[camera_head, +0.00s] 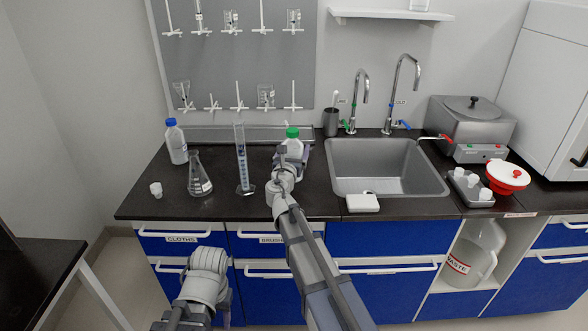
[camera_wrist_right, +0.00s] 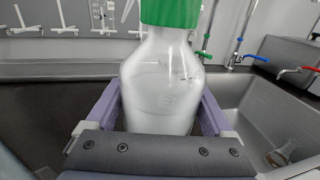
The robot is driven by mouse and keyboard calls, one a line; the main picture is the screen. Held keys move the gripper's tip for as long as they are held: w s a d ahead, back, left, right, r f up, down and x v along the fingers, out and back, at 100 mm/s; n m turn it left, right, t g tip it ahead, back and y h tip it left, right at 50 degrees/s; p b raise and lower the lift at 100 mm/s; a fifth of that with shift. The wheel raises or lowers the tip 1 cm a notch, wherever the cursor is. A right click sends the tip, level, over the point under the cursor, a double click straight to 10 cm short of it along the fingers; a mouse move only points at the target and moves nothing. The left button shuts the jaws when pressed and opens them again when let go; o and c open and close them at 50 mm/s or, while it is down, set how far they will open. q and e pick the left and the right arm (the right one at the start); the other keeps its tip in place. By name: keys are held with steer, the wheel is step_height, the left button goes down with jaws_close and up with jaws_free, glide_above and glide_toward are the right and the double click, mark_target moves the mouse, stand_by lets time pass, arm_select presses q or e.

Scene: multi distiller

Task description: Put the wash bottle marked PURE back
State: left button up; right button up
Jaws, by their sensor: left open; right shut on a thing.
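A white bottle with a green cap (camera_head: 292,133) is at the back of the counter, left of the sink. My right gripper (camera_head: 291,155) is shut around it. In the right wrist view the bottle (camera_wrist_right: 162,85) is upright between the two purple fingers. No marking is readable on it, and its base is hidden, so I cannot tell if it touches the counter. A blue-capped bottle (camera_head: 177,145) stands at the counter's left end, its marking too small to read. My left gripper (camera_head: 207,268) is open, low in front of the drawers, with its fingers hard to make out.
A pegboard (camera_head: 237,60) hangs behind.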

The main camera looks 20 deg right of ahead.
steer(key=shift+f, duration=0.1)
step_height(320, 180, down, 4)
steer(key=b, duration=0.3)
steer(key=shift+r+b, duration=0.25)
steer(key=shift+b, duration=0.05)
steer(key=shift+f, duration=0.15)
steer(key=o, duration=0.7)
steer(key=shift+r, duration=0.3)
steer(key=v, duration=1.2)
steer(key=shift+f, duration=0.15)
